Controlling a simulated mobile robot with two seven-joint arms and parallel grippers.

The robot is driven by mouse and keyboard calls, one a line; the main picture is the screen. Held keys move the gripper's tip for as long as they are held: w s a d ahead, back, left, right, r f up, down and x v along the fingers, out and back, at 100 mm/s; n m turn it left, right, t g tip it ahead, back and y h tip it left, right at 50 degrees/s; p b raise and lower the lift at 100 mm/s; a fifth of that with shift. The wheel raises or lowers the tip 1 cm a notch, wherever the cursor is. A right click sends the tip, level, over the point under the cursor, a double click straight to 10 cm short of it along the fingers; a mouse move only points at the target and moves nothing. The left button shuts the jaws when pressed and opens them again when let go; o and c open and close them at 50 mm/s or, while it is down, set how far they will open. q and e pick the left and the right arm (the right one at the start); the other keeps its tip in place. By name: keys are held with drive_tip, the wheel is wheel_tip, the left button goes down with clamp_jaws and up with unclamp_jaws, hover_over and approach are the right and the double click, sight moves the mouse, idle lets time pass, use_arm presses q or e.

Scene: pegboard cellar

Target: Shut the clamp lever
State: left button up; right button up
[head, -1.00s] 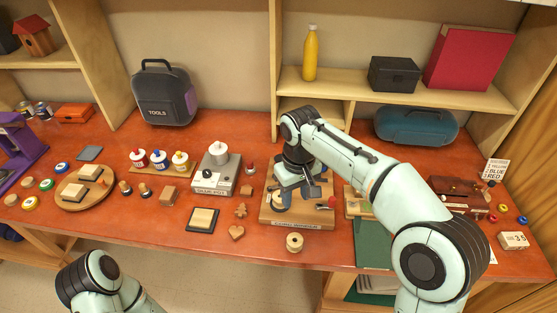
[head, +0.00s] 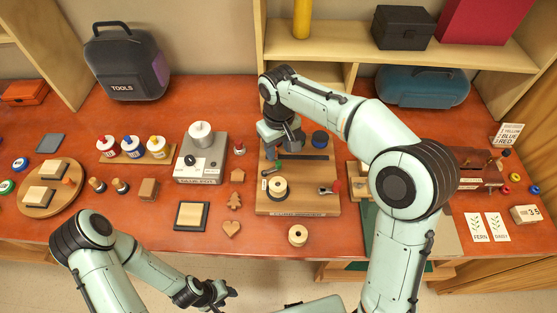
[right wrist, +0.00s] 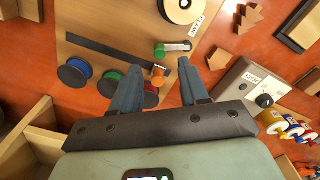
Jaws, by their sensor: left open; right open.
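A wooden board (head: 312,205) carries the clamp, beside a small label reading CLAMP (right wrist: 197,27). The clamp lever (right wrist: 172,48) has a green handle and a pale metal part. It also shows in the head view (head: 269,169), partly hidden by my right gripper. My right gripper (right wrist: 159,66) is open and empty, pointing down above the board. Its fingertips are just short of the green handle, apart from it in the picture. An orange peg (right wrist: 157,76) shows between the fingers. My left gripper (head: 222,292) is open and empty in front of the bench.
A thread spool (head: 279,188) and a red-handled part (head: 332,187) stand on the same board. Blue (right wrist: 74,73), green and red spools sit at its far edge. A grey box with a dial (head: 200,165) stands left of the board. A loose spool (head: 298,235) lies in front.

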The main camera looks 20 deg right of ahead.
sight(279, 163)
wheel_tip(279, 163, down, 6)
drive_tip(key=shift+w+f, duration=0.1)
drive_tip(key=shift+f, duration=0.05)
drive_tip(key=shift+c, duration=0.2)
clamp_jaws()
